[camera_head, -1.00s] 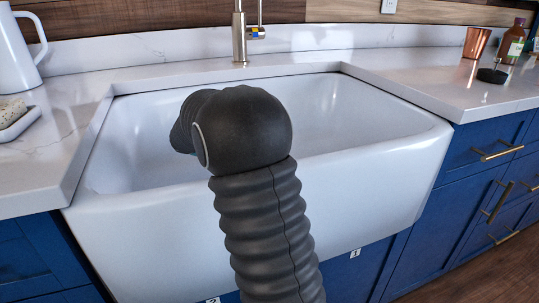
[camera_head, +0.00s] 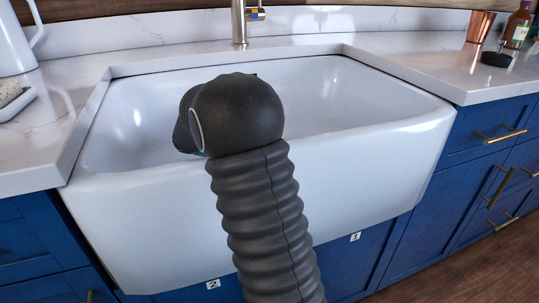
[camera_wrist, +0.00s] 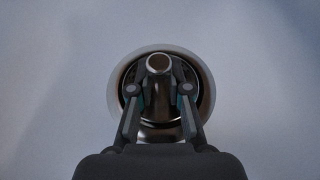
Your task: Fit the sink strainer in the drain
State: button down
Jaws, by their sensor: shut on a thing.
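In the wrist view my gripper (camera_wrist: 159,80) is shut on the upright metal knob of the sink strainer (camera_wrist: 158,63). The round drain (camera_wrist: 208,84) shows around and beneath the strainer, roughly centred under the fingers. The fingers and the strainer cover much of the drain, so I cannot tell whether the strainer is seated in it or held just above. In the head view my dark arm hides the drain, the strainer and nearly all of my gripper.
The white apron-front sink (camera_head: 350,165) has a raised front wall beneath my arm. A metal faucet (camera_head: 239,25) stands behind it. A white pitcher (camera_head: 14,38) stands at left; a copper cup (camera_head: 480,26) and a bottle (camera_head: 517,28) stand at right.

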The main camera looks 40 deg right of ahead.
jog(key=c, duration=1)
grip_release()
jog(key=shift+c, duration=0.2)
notch_tip(320, 180, up, 10)
jog(key=shift+s, duration=0.1)
